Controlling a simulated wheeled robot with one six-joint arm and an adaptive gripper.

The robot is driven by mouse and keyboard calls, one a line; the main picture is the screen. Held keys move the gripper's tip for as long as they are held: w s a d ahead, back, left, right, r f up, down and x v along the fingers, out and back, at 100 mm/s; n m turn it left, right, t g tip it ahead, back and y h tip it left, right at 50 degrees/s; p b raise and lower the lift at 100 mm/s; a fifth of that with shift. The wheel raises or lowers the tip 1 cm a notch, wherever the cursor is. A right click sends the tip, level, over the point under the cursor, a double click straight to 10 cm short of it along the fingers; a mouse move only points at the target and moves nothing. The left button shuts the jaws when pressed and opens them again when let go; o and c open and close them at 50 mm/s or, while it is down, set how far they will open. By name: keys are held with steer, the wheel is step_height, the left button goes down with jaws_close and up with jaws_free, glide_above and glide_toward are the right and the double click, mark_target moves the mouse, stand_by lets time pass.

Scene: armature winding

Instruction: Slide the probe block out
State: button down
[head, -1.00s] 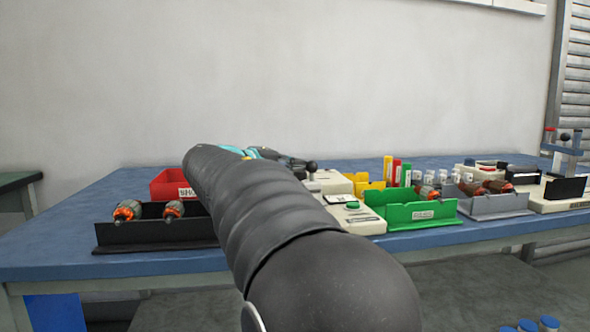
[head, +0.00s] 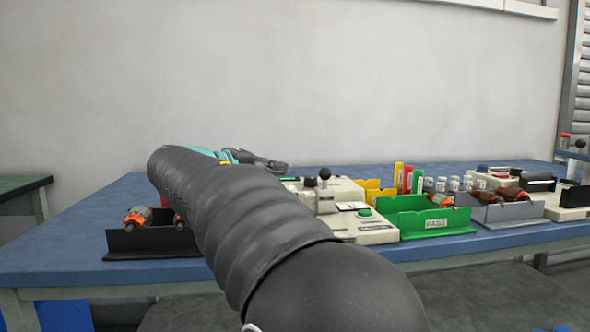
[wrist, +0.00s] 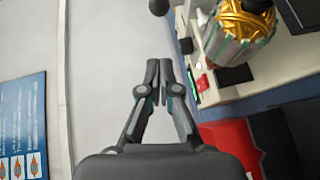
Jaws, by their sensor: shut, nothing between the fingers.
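A cream tester (head: 368,233) with a green button stands on the blue bench in the head view. On it is a small cream block (head: 326,202) with an upright black ball knob (head: 324,173), which I take for the probe block. A black ball (wrist: 158,7), probably that knob, is cut by the top edge of the wrist view. My gripper (wrist: 161,70) is shut and empty, with its fingertips below and apart from the ball. In the head view my arm hides most of the gripper. A gold-wound armature (wrist: 243,22) sits on the tester at the wrist view's upper right.
A green PASS tray (head: 435,222), a grey tray (head: 515,212) and yellow holders (head: 374,194) stand right of the tester. A black tray (head: 150,243) with armatures is at the left. A red bin (wrist: 232,145) lies near the gripper's right.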

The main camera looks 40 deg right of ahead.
steer(key=a, duration=0.5)
steer(key=shift+s+a+r, duration=0.2)
steer(key=shift+s+r, duration=0.1)
steer(key=shift+r, duration=0.05)
